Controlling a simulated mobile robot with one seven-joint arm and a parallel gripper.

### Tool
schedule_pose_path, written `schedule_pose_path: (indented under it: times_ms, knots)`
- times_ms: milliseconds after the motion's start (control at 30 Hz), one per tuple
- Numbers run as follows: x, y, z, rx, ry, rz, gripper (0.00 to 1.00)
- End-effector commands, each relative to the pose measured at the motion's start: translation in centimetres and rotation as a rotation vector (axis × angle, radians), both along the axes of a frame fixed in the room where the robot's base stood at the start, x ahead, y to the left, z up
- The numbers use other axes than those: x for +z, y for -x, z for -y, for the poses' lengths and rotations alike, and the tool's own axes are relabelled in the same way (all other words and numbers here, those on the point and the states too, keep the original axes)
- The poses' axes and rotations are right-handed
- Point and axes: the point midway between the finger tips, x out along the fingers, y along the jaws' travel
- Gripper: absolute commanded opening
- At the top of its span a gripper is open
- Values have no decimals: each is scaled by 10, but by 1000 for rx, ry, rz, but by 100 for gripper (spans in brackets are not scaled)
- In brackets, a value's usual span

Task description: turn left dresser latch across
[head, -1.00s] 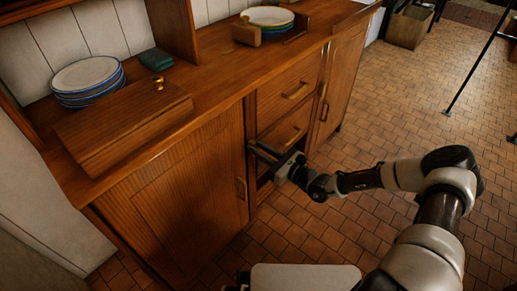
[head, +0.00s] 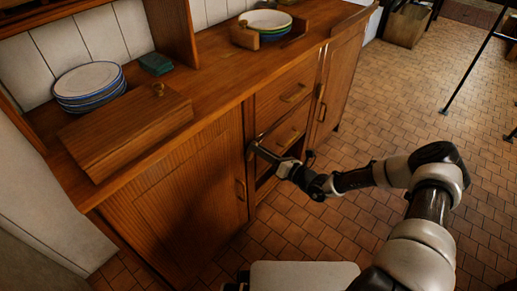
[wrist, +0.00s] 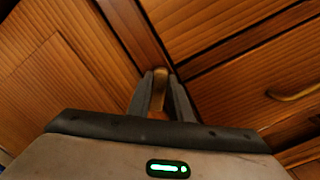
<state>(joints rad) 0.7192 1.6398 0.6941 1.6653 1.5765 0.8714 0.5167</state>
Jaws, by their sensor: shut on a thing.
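The left dresser latch (wrist: 160,88) is a small yellowish-brown piece on the post between the left door and the drawers. In the wrist view it sits between my two fingertips, which hide much of its sides. My gripper (wrist: 160,80) is shut on it. In the head view my gripper (head: 256,149) reaches the post beside the left door (head: 185,205), and the latch itself cannot be made out there.
Drawers with brass pulls (head: 294,93) lie just right of my gripper. A right door (head: 338,85) stands beyond them. The tiled floor (head: 400,110) is largely open.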

Motion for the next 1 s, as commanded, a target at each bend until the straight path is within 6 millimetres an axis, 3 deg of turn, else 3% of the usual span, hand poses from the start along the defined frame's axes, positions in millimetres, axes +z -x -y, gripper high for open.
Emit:
schedule_pose_path:
  times_ms: [600, 1000]
  knots:
    - [-11, -4, 4, 1, -354, -458, 0]
    - [-16, -4, 5, 1, -515, -666, 0]
